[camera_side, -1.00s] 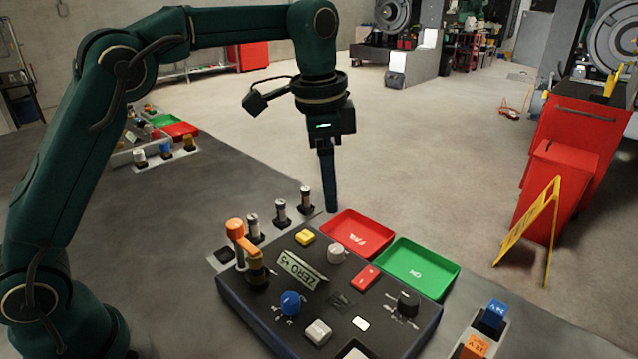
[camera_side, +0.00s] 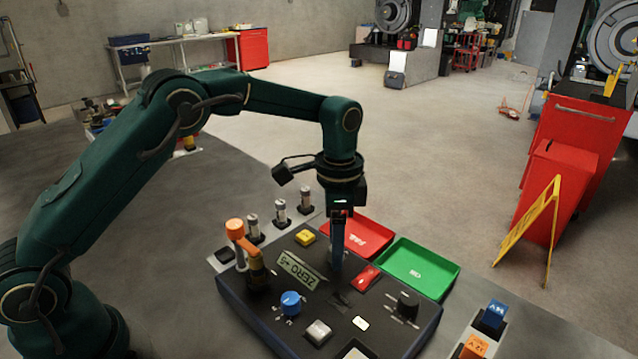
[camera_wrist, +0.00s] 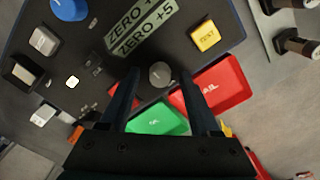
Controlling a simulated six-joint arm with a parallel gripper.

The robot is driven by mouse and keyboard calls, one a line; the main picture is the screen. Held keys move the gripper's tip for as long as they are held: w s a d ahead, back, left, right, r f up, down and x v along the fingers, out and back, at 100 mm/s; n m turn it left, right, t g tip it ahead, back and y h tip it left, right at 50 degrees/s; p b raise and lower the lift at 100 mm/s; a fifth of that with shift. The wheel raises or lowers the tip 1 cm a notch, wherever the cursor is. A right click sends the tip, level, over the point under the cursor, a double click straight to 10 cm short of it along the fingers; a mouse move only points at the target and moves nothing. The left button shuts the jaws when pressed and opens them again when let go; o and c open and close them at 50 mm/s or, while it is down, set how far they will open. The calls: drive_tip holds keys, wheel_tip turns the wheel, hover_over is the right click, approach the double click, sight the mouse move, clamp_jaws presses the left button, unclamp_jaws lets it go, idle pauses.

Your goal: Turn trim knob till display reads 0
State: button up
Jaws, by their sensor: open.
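The display (camera_side: 301,270) on the dark control panel reads "ZERO +5". It also shows in the wrist view (camera_wrist: 146,35). A small grey round knob (camera_wrist: 161,75) lies beside the display, and I can read no label naming it as the trim knob. My gripper (camera_side: 337,266) points straight down over the knob's spot and hides the knob in the side view. In the wrist view my open gripper (camera_wrist: 157,77) has a finger on either side of the knob, with gaps showing. I cannot tell how far the tips are above the panel.
The panel also bears a blue knob (camera_side: 291,303), a black knob (camera_side: 408,306), a yellow button (camera_side: 305,237), a red switch (camera_side: 367,278) and an orange-topped lever (camera_side: 235,231). Red (camera_side: 362,234) and green (camera_side: 417,267) trays lie behind it.

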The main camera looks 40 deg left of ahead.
clamp_jaws()
drive_tip(key=n, duration=0.4)
drive_tip(key=shift+n, duration=0.3)
drive_tip(key=shift+r+n, duration=0.1)
drive_tip(key=shift+n, duration=2.5)
unclamp_jaws()
